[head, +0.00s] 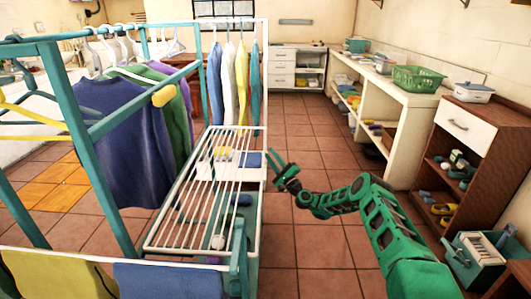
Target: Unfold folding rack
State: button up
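The folding rack fills the left of the head view, with a teal frame (70,135) and white rods. A slatted white shelf (195,205) stretches out level or nearly so on its right side. A tall white side frame (265,75) stands at the shelf's far end. A short teal upright (239,262) is at the shelf's near right corner. My gripper (279,170) is just right of the shelf's right edge, over the floor in the picture. Its two fingers are apart with nothing between them. I cannot tell its exact distance from the rack.
Clothes on hangers, including a dark blue sweater (120,135), hang in the rack. A yellow cloth (60,275) and a blue cloth (168,281) hang in front. A cream counter (400,90), a brown cabinet (480,145) and a teal crate (475,263) line the right. The tiled floor between is clear.

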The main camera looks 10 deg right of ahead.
jog(key=v, duration=0.5)
jog(key=shift+w, duration=0.1)
jog(key=shift+w, duration=0.1)
